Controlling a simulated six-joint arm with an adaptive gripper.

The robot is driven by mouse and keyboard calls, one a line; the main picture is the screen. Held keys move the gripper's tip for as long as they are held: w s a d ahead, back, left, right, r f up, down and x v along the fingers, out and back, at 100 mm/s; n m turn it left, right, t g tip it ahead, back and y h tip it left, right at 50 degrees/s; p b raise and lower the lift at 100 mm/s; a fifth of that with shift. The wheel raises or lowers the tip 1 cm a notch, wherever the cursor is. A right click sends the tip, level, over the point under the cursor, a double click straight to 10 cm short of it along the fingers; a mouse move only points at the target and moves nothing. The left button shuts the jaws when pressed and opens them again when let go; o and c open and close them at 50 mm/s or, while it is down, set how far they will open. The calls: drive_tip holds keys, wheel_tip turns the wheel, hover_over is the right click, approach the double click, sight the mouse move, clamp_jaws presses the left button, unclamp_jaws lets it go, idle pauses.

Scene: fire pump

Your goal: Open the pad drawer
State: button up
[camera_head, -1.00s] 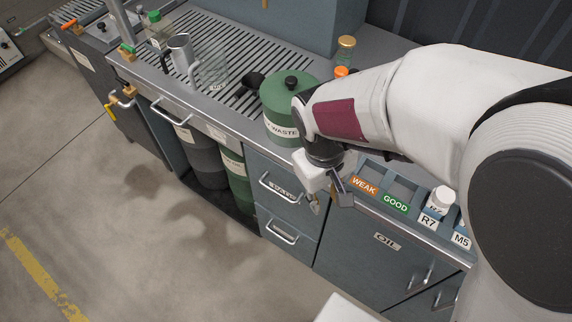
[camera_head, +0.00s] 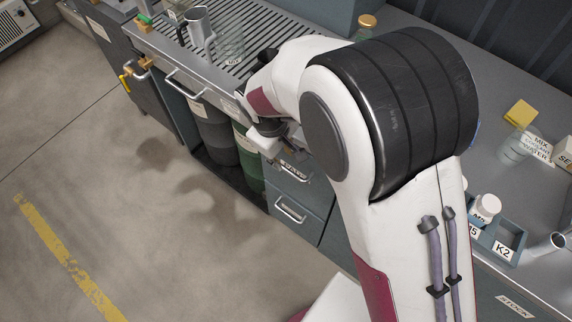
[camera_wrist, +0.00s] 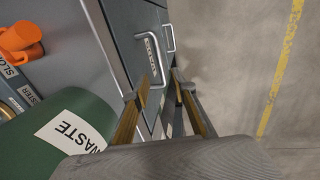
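The upper drawer (camera_head: 292,172) is a blue-grey front with a metal bar handle and a small label too blurred to read. It looks shut. In the wrist view its handle (camera_wrist: 151,56) and label stand just beyond my fingertips. My gripper (camera_wrist: 160,88) is open and empty, with a gap between its two fingers. It is in front of the drawer face and close to the handle; I cannot tell whether it touches. In the head view my arm hides part of the upper drawer and most of the fingers.
A lower drawer (camera_head: 290,212) with a similar handle is below. Bins sit in the open bay to the left. The floor (camera_head: 120,190) in front is clear.

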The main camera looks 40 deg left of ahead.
sight(287, 169)
drive_tip(key=shift+f, duration=0.15)
drive_tip(key=shift+w+f, duration=0.25)
drive_tip(key=shift+f, duration=1)
drive_tip(key=shift+w+f, duration=0.2)
drive_tip(key=shift+f, duration=1)
drive_tip(key=shift+w+f, duration=0.25)
drive_tip(key=shift+f, duration=1)
clamp_jaws()
